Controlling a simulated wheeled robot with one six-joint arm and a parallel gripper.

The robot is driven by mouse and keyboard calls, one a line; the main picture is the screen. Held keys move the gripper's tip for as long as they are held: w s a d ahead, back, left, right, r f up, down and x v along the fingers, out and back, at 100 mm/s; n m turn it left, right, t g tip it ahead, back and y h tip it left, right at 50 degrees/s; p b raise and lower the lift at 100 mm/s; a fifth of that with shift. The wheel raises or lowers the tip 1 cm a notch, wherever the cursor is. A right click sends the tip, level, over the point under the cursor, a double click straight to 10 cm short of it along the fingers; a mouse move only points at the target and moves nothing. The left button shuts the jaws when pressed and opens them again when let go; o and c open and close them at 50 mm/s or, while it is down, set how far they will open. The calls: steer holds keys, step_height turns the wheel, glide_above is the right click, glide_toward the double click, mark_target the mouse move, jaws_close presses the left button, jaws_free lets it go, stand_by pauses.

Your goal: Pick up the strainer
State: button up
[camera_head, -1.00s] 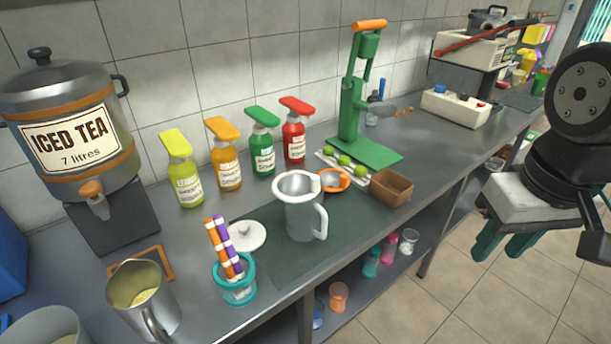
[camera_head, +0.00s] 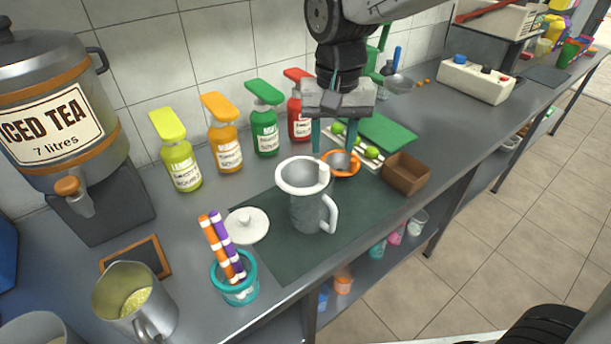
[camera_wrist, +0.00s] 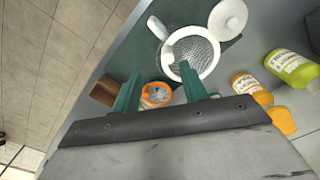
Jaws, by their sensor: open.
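The metal jug (camera_head: 308,208) stands on the dark green mat, and a white-rimmed mesh strainer (camera_wrist: 194,50) sits in its mouth in the wrist view. The white rim also shows in the head view (camera_head: 288,188). An orange-rimmed piece with a grey inside (camera_head: 341,172) lies just behind the jug; I cannot tell if it is a second strainer. It shows between my fingers in the wrist view (camera_wrist: 146,99). My gripper (camera_head: 337,138) is open and empty, fingers pointing down, above and behind the orange-rimmed piece and apart from the jug.
A brown box (camera_head: 408,175) and a board with green limes (camera_head: 371,152) stand close to the right. Several pump bottles, including a red one (camera_head: 298,118), line the wall. A white lid (camera_head: 247,225) and a teal straw cup (camera_head: 235,292) are left of the jug.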

mark_target(324, 170)
steer(key=f, duration=0.5)
steer(key=a+f, duration=0.1)
steer(key=f, duration=0.2)
steer(key=shift+w+a+f, duration=0.1)
steer(key=shift+w, duration=0.3)
jaws_close()
